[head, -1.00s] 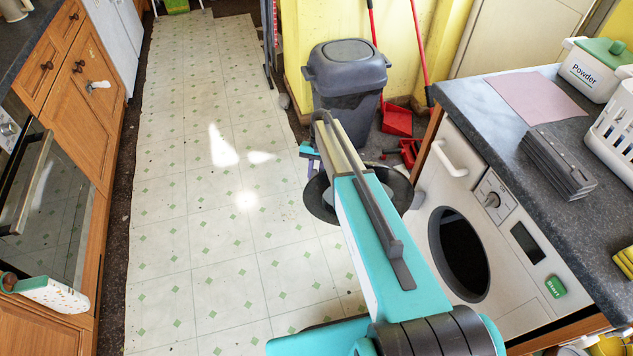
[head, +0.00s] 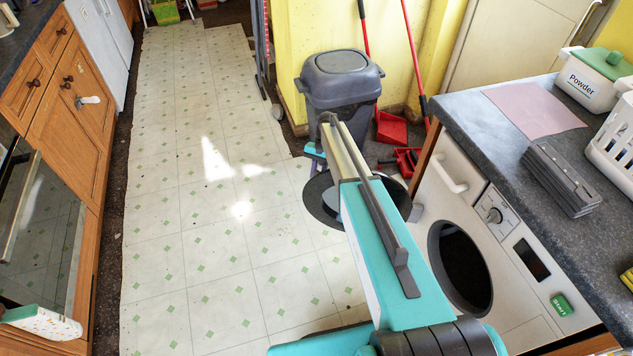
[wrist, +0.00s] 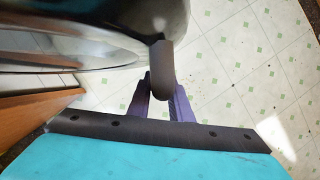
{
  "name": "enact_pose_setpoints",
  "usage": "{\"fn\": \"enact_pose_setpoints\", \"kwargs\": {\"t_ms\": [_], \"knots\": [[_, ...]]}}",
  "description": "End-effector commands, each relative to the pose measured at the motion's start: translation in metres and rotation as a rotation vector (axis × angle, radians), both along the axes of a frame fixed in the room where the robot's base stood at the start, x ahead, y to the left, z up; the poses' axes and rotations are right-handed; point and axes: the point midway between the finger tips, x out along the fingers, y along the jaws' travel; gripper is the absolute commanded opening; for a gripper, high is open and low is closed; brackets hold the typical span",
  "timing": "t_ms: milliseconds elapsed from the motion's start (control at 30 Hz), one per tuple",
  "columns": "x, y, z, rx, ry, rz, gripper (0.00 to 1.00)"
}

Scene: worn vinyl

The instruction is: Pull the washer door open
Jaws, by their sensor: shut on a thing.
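The white washer (head: 510,307) stands under the counter on the right in the head view, its round dark opening (head: 462,268) uncovered. Its round dark-rimmed door (head: 318,203) stands swung out from the front, partly hidden behind my arm. In the wrist view the door (wrist: 95,52) fills the upper left, and its dark curved handle (wrist: 162,62) points down between my fingers. My gripper (wrist: 162,97) is shut on that handle, with one purple finger on each side. In the head view my arm hides most of the grip.
A grey bin (head: 340,82) and a red dustpan (head: 391,128) stand beyond the door. The counter (head: 475,115) holds a powder box (head: 595,78) and a white basket (head: 612,140). Oven and cabinets (head: 70,130) line the left. The tiled floor (head: 205,235) between is clear.

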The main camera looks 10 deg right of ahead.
Motion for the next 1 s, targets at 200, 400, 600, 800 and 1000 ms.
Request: {"fn": "enact_pose_setpoints", "kwargs": {"t_ms": [200, 400, 600, 800, 1000], "knots": [[0.000, 0.000, 0.000, 0.000, 0.001, 0.001, 0.37], [0.000, 0.000, 0.000, 0.000, 0.000, 0.001, 0.37], [0.003, -0.001, 0.006, -0.001, -0.001, 0.002, 0.37], [0.009, -0.005, 0.026, -0.001, -0.001, 0.002, 0.37], [0.019, -0.012, 0.054, -0.001, -0.002, 0.002, 0.37]]}}
